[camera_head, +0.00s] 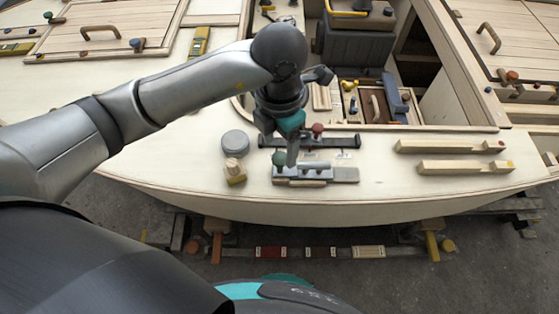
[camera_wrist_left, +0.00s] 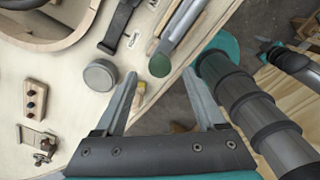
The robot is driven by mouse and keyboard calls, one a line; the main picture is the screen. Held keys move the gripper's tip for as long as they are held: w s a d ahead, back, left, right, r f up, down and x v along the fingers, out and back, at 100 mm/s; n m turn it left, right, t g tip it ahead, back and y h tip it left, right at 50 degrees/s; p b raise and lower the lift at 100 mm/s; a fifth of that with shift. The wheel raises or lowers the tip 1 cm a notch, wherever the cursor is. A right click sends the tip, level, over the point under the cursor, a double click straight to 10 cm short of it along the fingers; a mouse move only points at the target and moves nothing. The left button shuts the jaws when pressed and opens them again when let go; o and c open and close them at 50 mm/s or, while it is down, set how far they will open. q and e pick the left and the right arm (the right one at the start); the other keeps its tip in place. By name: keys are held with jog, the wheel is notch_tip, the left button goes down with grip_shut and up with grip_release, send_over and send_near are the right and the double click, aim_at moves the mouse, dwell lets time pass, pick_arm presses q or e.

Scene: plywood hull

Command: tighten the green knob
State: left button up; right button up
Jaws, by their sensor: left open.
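The green knob (camera_head: 278,158) stands on a grey metal fitting (camera_head: 311,170) near the front edge of the pale plywood deck. It also shows in the left wrist view (camera_wrist_left: 159,66), in the gap just beyond the fingertips. My left gripper (camera_head: 292,160) points down beside the knob, slightly to its right in the head view. In the left wrist view its two fingers (camera_wrist_left: 160,75) are spread apart with nothing held between them. I cannot tell whether a finger touches the knob. My right gripper does not show.
A grey round disc (camera_head: 235,142) and a small wooden block (camera_head: 235,171) with a yellow part lie left of the fitting. A red knob (camera_head: 318,129) stands on a dark bar behind it. Two wooden bars (camera_head: 450,146) lie to the right. The deck's front edge is close.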

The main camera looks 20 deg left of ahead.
aim_at(280, 158)
pick_arm(q)
notch_tip(280, 158, down, 6)
jog(key=shift+f+b, duration=0.25)
jog(key=shift+b, duration=0.2)
grip_shut()
dwell(0.4)
